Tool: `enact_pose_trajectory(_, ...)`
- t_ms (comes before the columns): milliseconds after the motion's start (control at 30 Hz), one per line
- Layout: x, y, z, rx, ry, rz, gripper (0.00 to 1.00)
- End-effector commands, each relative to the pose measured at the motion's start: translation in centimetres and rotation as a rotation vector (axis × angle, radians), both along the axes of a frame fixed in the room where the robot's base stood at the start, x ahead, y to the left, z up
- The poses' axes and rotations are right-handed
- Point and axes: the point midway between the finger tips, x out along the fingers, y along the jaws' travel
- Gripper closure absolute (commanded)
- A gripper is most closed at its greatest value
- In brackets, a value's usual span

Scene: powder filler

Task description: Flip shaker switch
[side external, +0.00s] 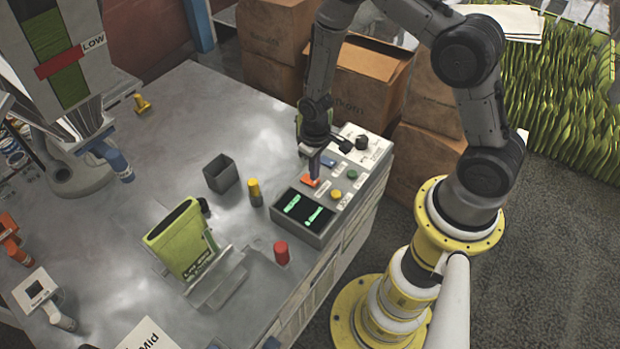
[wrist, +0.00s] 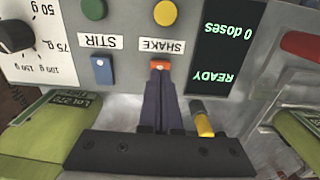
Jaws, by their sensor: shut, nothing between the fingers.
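The orange shaker switch (side external: 310,182) is on the grey control panel (side external: 357,188). In the wrist view the orange switch (wrist: 160,66) is beside the upside-down SHAKE label (wrist: 161,46). My gripper (side external: 315,172) points down at the switch with its fingers together and nothing between them. In the wrist view the shut fingertips (wrist: 160,80) are right at the switch and cover part of it. I cannot tell whether they touch it. A blue switch (wrist: 103,68) by the STIR label (wrist: 101,41) is to the left.
A yellow button (side external: 337,193), a green button (side external: 351,174) and a black dial (wrist: 15,35) share the panel. The display (wrist: 228,40) reads READY and 0 doses. A yellow-topped post (side external: 254,192), a dark open box (side external: 221,174) and a red-capped post (side external: 281,253) stand nearby.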

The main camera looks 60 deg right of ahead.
Motion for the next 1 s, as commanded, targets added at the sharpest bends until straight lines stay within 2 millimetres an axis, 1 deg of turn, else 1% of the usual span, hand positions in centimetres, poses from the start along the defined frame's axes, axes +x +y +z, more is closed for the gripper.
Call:
enact_pose_trajectory(533,0.0,0.0,-0.05,0.0,0.0,0.0,1.0)
enact_pose_trajectory(1000,0.04,0.0,-0.68,0.0,-0.001,0.0,1.0)
